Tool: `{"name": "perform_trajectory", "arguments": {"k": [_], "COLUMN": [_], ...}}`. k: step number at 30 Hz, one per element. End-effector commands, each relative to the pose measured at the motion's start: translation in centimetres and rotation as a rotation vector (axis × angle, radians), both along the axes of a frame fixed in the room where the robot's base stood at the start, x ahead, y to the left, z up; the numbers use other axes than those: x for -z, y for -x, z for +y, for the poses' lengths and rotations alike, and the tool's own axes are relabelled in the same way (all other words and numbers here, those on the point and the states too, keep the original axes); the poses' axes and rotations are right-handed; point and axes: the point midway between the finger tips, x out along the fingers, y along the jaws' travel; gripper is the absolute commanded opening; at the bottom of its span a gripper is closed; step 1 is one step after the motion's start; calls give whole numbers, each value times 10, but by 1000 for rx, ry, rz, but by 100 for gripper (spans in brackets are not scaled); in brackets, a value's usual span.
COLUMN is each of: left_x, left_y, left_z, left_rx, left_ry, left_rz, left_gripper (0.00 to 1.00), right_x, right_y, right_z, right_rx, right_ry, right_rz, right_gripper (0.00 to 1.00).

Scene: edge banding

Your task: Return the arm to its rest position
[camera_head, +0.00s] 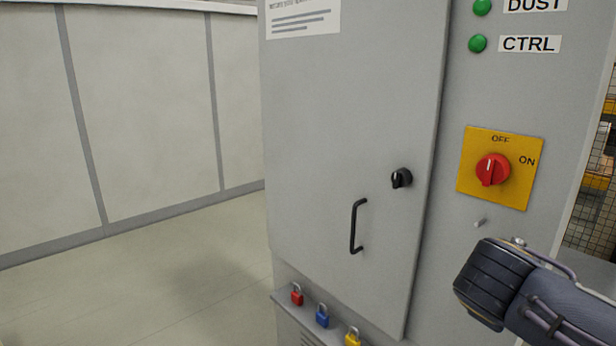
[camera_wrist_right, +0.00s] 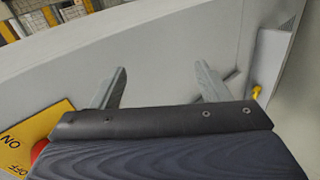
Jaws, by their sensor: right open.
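My right arm (camera_head: 530,295) comes in from the lower right in the head view, in front of the grey cabinet and below the yellow switch plate. Its fingers cannot be made out there. In the right wrist view my right gripper (camera_wrist_right: 160,82) is open, its two grey fingers wide apart with nothing between them. The grey cabinet surface (camera_wrist_right: 175,50) lies beyond the fingers. The red rotary switch (camera_head: 492,169) sits on its yellow OFF/ON plate (camera_head: 470,190); the plate also shows at the lower left of the right wrist view (camera_wrist_right: 58,118). My left gripper is not in view.
The grey cabinet door (camera_head: 320,150) is shut, with a black handle (camera_head: 354,226) and black knob (camera_head: 401,178). Red (camera_head: 297,295), blue (camera_head: 322,316) and yellow (camera_head: 352,338) padlocks line a low ledge. A small grey peg (camera_head: 479,222) projects below the switch. Open floor (camera_head: 150,285) lies left.

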Motion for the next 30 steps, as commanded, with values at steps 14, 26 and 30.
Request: {"name": "perform_trajectory", "arguments": {"k": [14,26,30], "left_x": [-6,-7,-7], "left_y": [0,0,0], "left_z": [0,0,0], "left_rx": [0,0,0], "left_ry": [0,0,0], "left_rz": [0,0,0], "left_gripper": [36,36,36], "right_x": [159,163,163], "right_y": [169,176,176], "right_z": [100,116,116], "right_rx": [360,416,416], "right_ry": [-1229,-1355,-1355], "right_rz": [45,11,11], "right_gripper": [69,69,69]}}
